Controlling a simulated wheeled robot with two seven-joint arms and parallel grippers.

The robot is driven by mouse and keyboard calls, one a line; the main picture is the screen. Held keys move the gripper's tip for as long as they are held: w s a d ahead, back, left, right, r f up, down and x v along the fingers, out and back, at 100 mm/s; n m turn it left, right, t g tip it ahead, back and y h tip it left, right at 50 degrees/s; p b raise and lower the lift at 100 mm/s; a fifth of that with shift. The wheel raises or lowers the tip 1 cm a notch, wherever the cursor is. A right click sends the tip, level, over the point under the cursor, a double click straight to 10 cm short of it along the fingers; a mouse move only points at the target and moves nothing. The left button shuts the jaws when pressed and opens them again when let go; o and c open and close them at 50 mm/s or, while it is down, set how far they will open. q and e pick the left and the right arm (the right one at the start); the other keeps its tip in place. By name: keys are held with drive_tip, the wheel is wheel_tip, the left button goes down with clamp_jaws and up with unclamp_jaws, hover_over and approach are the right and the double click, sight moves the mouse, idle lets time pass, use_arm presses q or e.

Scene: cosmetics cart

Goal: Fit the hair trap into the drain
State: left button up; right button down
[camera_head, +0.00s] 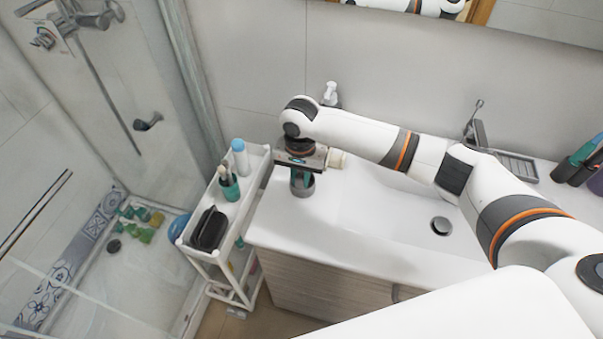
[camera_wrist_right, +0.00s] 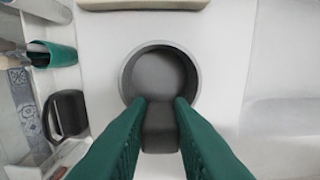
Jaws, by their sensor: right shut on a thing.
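A round, dark grey, cup-like piece with a block-like tab, which looks to be the hair trap (camera_wrist_right: 160,75), is held in my right gripper (camera_wrist_right: 160,101). Its green fingers are closed on the tab (camera_wrist_right: 160,130). In the head view my right gripper (camera_head: 302,185) points down over the left end of the white washbasin counter; I cannot tell whether the piece touches the counter. A dark round drain (camera_head: 441,226) lies in the basin, well to the gripper's right. Another dark round spot (camera_head: 114,246), perhaps a drain, is on the shower floor. My left gripper is out of view.
A white cart (camera_head: 187,247) stands left of the washbasin, holding a green cup (camera_head: 229,187), a blue-capped bottle (camera_head: 240,158) and a black item (camera_head: 210,229). Several green bottles (camera_head: 146,235) stand in the shower. A tap (camera_head: 478,128) and a soap dispenser (camera_head: 330,93) are behind the basin.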

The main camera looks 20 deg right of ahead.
drive_tip(key=shift+f, duration=0.15)
drive_tip(key=c, duration=1.6)
unclamp_jaws()
drive_tip(key=o, duration=0.3)
